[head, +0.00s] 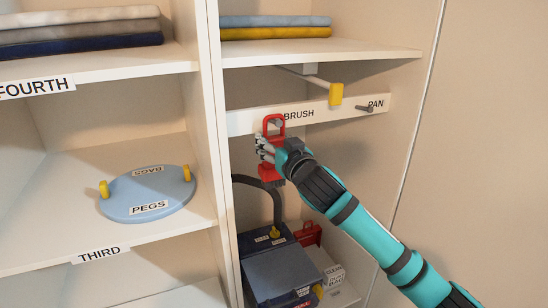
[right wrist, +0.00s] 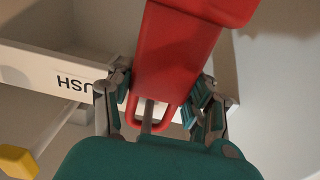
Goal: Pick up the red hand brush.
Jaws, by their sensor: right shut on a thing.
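The red hand brush (head: 273,126) is upright in front of the white rail (head: 325,112), at the BRUSH label, with its loop handle at the top. A grey peg shows within the loop; I cannot tell whether the loop still rests on it. My right gripper (head: 263,149) is shut on the brush just below the loop. In the right wrist view the fingers of my right gripper (right wrist: 165,95) lie on both sides of the red hand brush (right wrist: 175,50). My left gripper is not in view.
Below stand a dark blue box (head: 280,272) and a red item (head: 308,234). A divider wall (head: 212,130) is close on the left, with a blue board (head: 148,193) beyond.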

